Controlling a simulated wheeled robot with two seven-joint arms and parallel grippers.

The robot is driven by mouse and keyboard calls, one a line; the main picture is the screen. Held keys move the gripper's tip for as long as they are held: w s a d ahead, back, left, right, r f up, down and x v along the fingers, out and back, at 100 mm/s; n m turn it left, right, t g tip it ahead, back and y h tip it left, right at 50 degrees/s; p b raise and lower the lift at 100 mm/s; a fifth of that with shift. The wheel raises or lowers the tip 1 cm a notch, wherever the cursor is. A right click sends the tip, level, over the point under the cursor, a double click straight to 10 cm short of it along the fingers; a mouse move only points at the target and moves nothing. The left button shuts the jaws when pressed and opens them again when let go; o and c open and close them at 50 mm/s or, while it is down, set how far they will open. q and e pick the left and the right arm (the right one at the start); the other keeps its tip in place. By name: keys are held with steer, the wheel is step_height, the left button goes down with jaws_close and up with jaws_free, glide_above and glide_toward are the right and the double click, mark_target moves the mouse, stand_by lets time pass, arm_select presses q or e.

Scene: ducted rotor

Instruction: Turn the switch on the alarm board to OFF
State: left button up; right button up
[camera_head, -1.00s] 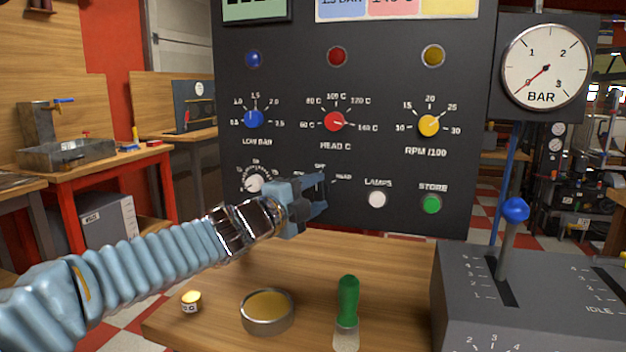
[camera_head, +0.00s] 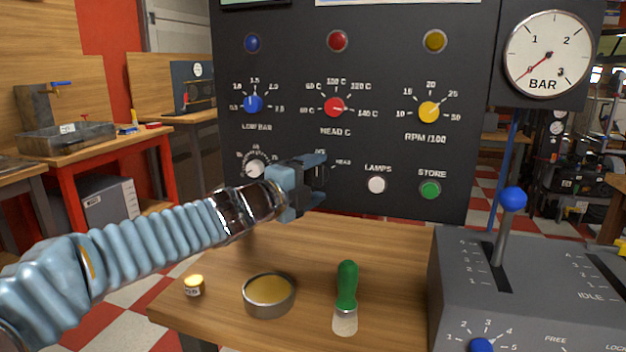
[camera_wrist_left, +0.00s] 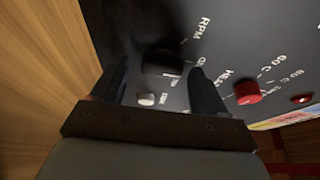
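The alarm board (camera_head: 300,65) is an upright dark panel with coloured lamps, dials and labels. Its selector switch is hidden behind my left gripper (camera_head: 320,171) in the head view; part of an OFF label and the HEAD label show beside it. In the left wrist view, the switch is a black knob (camera_wrist_left: 162,63) ahead of and between the two dark fingertips of my left gripper (camera_wrist_left: 160,82). These fingers are apart, and contact with the knob cannot be told. The knob's pointing direction is unclear. My right gripper is not in view.
The white LAMPS button (camera_head: 376,185) and green STORE button (camera_head: 430,190) sit right of the gripper. A grey lever box (camera_head: 540,275) stands at right.

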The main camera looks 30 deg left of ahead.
arm_select(q)
steer(key=s+a+p, duration=0.1)
steer(key=s+a, duration=0.1)
steer(key=s, duration=1.1)
steer(key=shift+s, duration=0.35)
steer(key=shift+a, duration=0.1)
